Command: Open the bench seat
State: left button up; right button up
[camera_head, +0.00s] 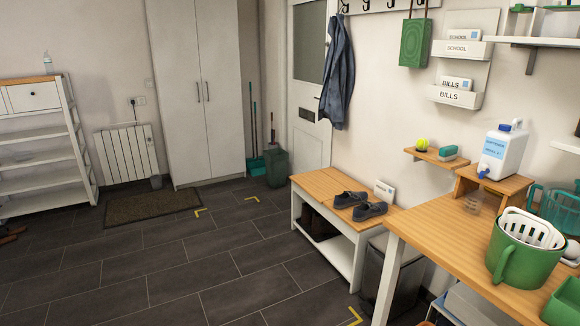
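The bench (324,182) stands against the right wall, with a wooden top that lies flat and shut on white legs. A pair of dark shoes (360,205) rests on the seat, and a small white card or box (384,190) stands at its back edge. A dark item (318,222) sits on the open shelf below the seat. Neither of my grippers shows in the head view.
A wooden table (440,236) holding a green bucket (524,250) fills the right foreground. A dark bin (405,285) stands between table and bench. The tiled floor (200,265) left of the bench is clear, with yellow corner marks. A doormat (152,206) lies farther back.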

aim_at(321, 187)
jog(key=i, duration=2.15)
